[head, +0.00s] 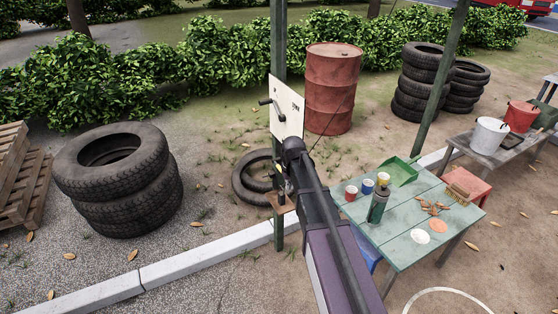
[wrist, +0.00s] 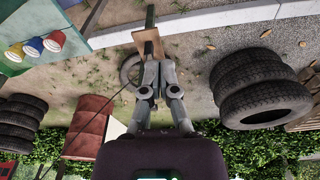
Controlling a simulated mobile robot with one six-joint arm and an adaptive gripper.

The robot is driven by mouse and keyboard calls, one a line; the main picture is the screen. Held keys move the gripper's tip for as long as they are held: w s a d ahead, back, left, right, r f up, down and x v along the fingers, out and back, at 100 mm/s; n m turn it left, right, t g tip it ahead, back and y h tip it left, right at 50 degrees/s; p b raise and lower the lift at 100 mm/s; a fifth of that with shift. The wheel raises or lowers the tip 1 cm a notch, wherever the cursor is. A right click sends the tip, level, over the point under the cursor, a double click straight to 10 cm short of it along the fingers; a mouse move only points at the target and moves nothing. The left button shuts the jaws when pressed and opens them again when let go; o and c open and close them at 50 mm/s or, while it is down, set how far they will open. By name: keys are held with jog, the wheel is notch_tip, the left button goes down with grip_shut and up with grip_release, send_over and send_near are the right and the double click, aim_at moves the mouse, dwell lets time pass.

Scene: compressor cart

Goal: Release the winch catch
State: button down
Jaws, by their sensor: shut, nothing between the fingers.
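A cream panel (head: 287,110) is fixed to a green post (head: 278,45) in the head view, with a dark crank handle (head: 265,101) on its left side and small dark lettering on its right. I cannot make out the catch itself; my arm covers the panel's lower part. My gripper (head: 283,188) points down below the panel, just above a small brown board (head: 283,204) on the post. In the wrist view my gripper (wrist: 158,64) is shut and empty, its fingertips close to the brown board (wrist: 148,42); contact cannot be told.
A green table (head: 395,240) with cups, a bottle and a tray stands to the right. Stacked tyres (head: 120,185) are at left. A red barrel (head: 333,85) stands behind, and a tyre (head: 248,178) lies by the post. A pale kerb (head: 190,262) crosses the ground.

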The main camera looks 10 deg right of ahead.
jog(key=w+r+p, duration=0.1)
jog(key=w+r, duration=0.1)
jog(key=w, duration=0.8)
jog(key=w+r+n+t+p, duration=0.1)
jog(key=w+r+p, duration=0.1)
jog(key=w, duration=0.8)
jog(key=shift+w+r+n+t, duration=0.2)
jog(key=shift+r+n+t, duration=0.1)
jog(key=shift+r, duration=0.1)
jog(key=shift+a+f, duration=0.1)
jog(key=shift+f, duration=0.1)
jog(key=b, duration=1)
send_over(280, 167)
jog(key=a, duration=0.1)
notch_tip(280, 167, down, 10)
jog(key=shift+s+d+f+b, duration=0.15)
jog(key=shift+d+f+b, duration=0.05)
jog(key=shift+f+b, duration=0.6)
jog(key=shift+s+d+f+b, duration=0.15)
jog(key=shift+f+b, duration=0.6)
jog(key=shift+b, duration=0.05)
jog(key=shift+d, duration=0.15)
